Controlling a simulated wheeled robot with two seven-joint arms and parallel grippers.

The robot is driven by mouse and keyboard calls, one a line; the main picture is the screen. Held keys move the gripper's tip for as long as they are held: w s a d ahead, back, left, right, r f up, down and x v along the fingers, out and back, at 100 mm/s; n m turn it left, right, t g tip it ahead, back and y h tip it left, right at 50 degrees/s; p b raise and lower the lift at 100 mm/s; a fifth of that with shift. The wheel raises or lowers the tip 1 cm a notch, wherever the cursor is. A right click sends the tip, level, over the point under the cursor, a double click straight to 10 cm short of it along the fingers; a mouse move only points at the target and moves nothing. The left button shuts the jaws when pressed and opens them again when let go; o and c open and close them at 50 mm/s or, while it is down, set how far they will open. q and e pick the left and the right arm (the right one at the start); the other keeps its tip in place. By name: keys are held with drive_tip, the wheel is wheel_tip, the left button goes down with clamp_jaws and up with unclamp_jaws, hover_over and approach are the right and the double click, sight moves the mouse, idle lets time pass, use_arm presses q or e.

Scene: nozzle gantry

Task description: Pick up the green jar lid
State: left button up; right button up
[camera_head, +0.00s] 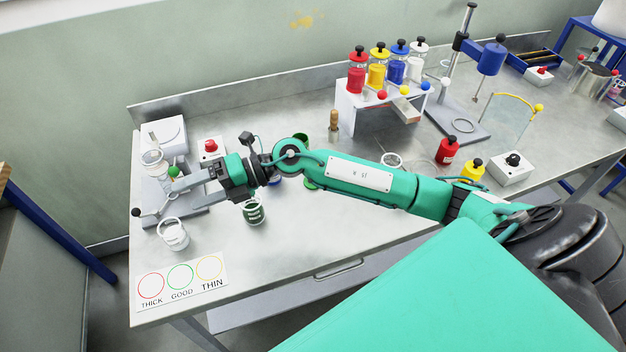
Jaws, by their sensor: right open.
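A jar with a green label (253,212) stands below the gripper's wrist. A dark green round edge (300,137) shows just behind my arm, and a green piece (310,184) shows at its lower edge. Both are mostly hidden, so I cannot tell which is the green jar lid. Nothing shows held between the fingers. My left gripper is not in view.
A white cup (173,234) and a card with THICK, GOOD and THIN rings (180,282) are at the front left. A white rack (350,100) carries several coloured jars. A red jar (447,151) stands at the right. The bench's front middle is clear.

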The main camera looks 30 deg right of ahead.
drive_tip(key=w+d+f+n+g+h, duration=0.1)
drive_tip(key=w+d+f+g+h, duration=0.15)
drive_tip(key=d+h, duration=0.9)
drive_tip(key=w+d+f+g+h, duration=0.1)
drive_tip(key=w+d+f+h, duration=0.3)
drive_tip(key=d, duration=1.5)
drive_tip(key=shift+h, duration=0.25)
drive_tip(key=f, duration=0.2)
drive_tip(key=f+p, duration=0.1)
drive_tip(key=f, duration=0.2)
drive_tip(key=s+f+p, duration=0.1)
drive_tip(key=f, duration=0.1)
drive_tip(key=shift+s+f, duration=0.1)
drive_tip(key=shift+f, duration=0.2)
drive_tip(key=f+p, duration=0.2)
drive_tip(key=f, duration=0.1)
drive_tip(key=f+p, duration=0.1)
drive_tip(key=f, duration=0.1)
drive_tip(key=shift+w+f, duration=0.1)
drive_tip(key=shift+w, duration=0.2)
drive_tip(key=shift+f, duration=0.25)
drive_tip(key=c, duration=1)
